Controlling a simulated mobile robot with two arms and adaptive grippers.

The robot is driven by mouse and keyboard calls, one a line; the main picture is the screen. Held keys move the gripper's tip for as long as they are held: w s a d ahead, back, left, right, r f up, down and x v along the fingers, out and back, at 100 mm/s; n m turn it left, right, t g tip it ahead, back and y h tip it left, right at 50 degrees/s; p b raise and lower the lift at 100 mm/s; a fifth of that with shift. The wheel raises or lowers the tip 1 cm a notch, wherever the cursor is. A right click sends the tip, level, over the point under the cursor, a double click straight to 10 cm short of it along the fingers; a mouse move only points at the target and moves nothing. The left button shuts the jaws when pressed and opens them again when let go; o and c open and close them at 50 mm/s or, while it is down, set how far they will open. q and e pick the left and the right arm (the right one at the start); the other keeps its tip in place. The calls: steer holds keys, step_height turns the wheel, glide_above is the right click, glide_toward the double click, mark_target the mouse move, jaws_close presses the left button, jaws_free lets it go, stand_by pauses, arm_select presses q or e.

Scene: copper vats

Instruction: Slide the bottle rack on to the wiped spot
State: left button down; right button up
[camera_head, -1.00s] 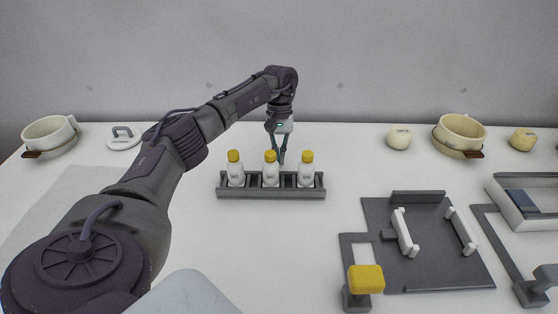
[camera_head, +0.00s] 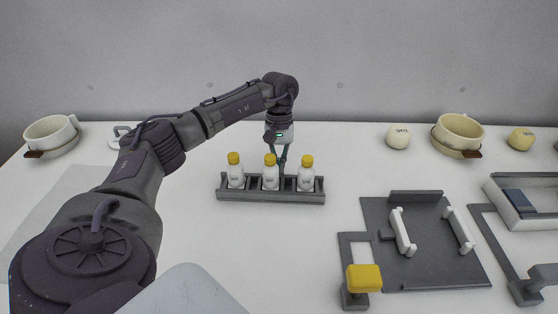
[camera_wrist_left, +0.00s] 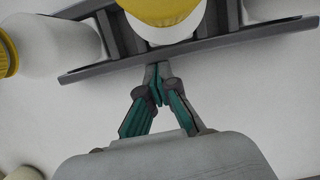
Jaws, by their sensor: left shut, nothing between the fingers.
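The grey bottle rack (camera_head: 270,197) stands on the white table, left of the middle. It holds three white bottles with yellow caps, upright in a row; the middle bottle (camera_head: 270,177) is in front of my gripper. My left gripper (camera_head: 281,167) points down behind the rack, between the middle and right bottles. In the left wrist view its shut, empty fingers (camera_wrist_left: 158,88) meet the long side of the rack (camera_wrist_left: 215,44) or stand very close to it. I cannot clearly make out a wiped spot. My right gripper is not in view.
A dark board (camera_head: 440,255) with white handles lies to the right, with a yellow-topped block (camera_head: 363,278) beside it. Cups and round jars stand along the back. The table in front of the rack is clear.

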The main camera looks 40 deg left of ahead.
mark_target(278, 192)
arm_select(q)
steer(key=s+d, duration=0.2)
steer(key=s, duration=0.1)
steer(key=s+d, duration=0.3)
steer(key=shift+f, duration=0.1)
steer(key=s+d, duration=0.2)
steer(key=s+d+b, duration=0.1)
steer(key=s+d, duration=0.1)
steer(key=s, duration=0.1)
steer(key=s+d+b, duration=0.1)
steer(key=s+d, duration=0.1)
steer(key=s, duration=0.1)
steer(key=shift+d, duration=0.35)
steer(key=shift+s+d+b, duration=0.2)
steer(key=shift+s+b, duration=0.1)
steer(key=shift+r, duration=0.2)
